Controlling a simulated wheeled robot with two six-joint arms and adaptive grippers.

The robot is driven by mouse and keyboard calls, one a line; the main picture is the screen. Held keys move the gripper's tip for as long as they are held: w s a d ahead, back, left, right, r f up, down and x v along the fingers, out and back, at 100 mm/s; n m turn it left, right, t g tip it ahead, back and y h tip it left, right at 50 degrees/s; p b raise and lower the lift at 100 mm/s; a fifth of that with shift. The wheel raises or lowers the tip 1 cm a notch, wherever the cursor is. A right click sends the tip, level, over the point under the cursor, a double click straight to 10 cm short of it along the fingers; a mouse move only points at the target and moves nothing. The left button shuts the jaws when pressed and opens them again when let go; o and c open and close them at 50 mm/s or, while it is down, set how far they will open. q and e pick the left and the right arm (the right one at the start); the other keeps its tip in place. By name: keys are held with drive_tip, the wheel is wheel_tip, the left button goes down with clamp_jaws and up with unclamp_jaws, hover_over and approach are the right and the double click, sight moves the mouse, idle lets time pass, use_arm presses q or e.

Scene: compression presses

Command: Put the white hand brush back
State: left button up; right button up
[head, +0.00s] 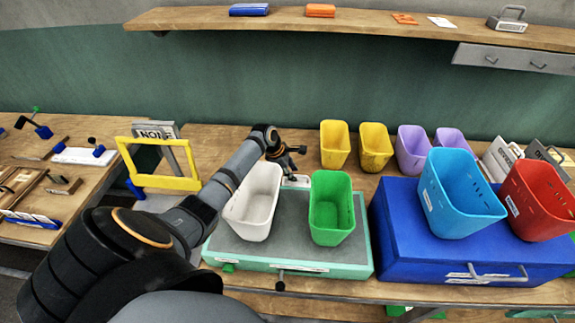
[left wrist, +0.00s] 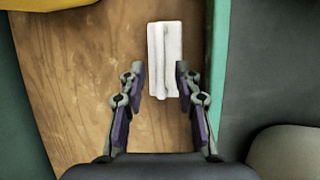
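The white hand brush (left wrist: 165,58) lies on the wooden bench in the left wrist view, long side running away from me. In the head view a small white part of it (head: 297,181) shows behind the bins, under my left gripper (head: 290,163). In the left wrist view my left gripper (left wrist: 160,82) is open. Its fingertips are on either side of the brush's near end, with a gap on both sides. I cannot tell how far above the brush they are. My right gripper is in neither view.
A white bin (head: 252,205) and a green bin (head: 332,210) stand on a green-edged grey case (head: 290,262) in front of the brush. Yellow bins (head: 375,148) stand to the right. A yellow frame (head: 162,182) stands left of my arm. A shelf (head: 370,27) runs above.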

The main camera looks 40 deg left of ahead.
use_arm(q)
drive_tip(key=v, duration=1)
